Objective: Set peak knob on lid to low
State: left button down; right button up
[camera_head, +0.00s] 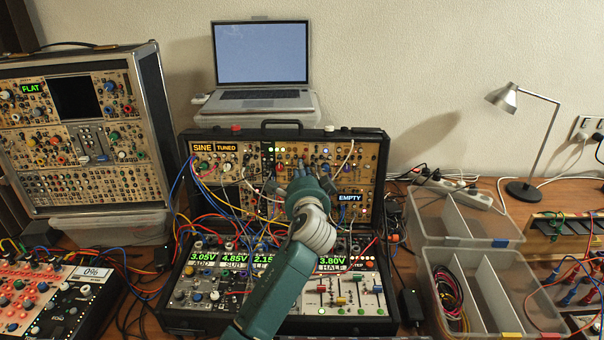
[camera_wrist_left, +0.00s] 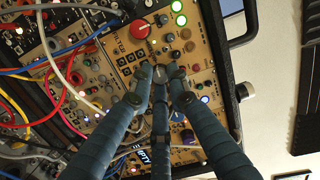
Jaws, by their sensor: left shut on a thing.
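The lid (camera_head: 323,134) of the middle synth case stands upright at the back of the case, with its panel of knobs and lit labels "SINE", "TUNED" and "EMPTY". My left gripper (camera_head: 292,186) reaches up to the lid's panel and hides the part behind it. In the left wrist view my left gripper (camera_wrist_left: 160,84) has its fingers closed together around a small grey knob (camera_wrist_left: 159,72) on the tan panel. The knob's pointer and printed label are too small to read. A red knob (camera_wrist_left: 140,29) sits nearby on the same panel. My right gripper is not in view.
Patch cables (camera_head: 215,202) hang in front of the lid at the left. The lower case half shows lit displays (camera_head: 332,262) and sliders. A laptop (camera_head: 262,62) stands behind, a larger case (camera_head: 75,120) at left, and clear bins (camera_head: 462,222) at right.

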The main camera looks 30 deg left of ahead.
pick_arm(q)
jog(key=shift+f+n, duration=0.1)
jog(key=shift+n, duration=0.5)
jog(key=c, duration=1.7)
grip_release()
jog(key=shift+s, duration=0.1)
jog(key=shift+o, duration=0.2)
jog(key=v, duration=1.2)
